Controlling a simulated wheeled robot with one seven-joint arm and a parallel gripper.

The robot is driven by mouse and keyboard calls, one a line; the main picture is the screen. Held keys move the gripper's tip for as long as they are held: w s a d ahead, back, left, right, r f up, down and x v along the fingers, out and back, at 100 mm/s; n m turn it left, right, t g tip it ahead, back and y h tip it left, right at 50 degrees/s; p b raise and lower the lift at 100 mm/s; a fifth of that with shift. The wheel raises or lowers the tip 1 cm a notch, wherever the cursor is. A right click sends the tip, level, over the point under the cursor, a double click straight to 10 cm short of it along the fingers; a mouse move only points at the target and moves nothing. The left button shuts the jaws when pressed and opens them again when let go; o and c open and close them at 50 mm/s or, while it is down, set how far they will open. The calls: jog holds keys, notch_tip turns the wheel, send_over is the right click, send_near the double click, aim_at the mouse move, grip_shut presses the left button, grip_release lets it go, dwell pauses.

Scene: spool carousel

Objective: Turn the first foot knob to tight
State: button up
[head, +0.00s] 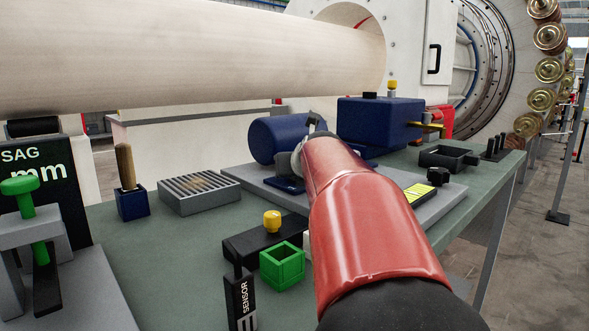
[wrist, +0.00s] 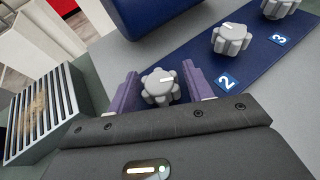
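A pale grey lobed knob (wrist: 160,87) with a white pointer line stands between the purple fingers of my gripper (wrist: 160,84) in the wrist view. The pointer line points roughly to the right in that picture. One finger is close on each side of the knob; I cannot tell whether they touch it. No number label shows beside this knob. Similar knobs stand to its upper right, by the blue labels 2 (wrist: 228,81) and 3 (wrist: 280,40). In the head view my red arm hides the gripper and the knobs.
A blue motor-like cylinder (head: 273,139) and a blue box (head: 380,121) stand on the grey plate (head: 258,181). A slatted grey block (head: 197,193), a green open box (head: 282,266) and a black sensor piece (head: 239,300) are on the green bench (head: 172,255).

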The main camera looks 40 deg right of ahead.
aim_at(303, 196)
jog(key=shift+v, duration=3.85)
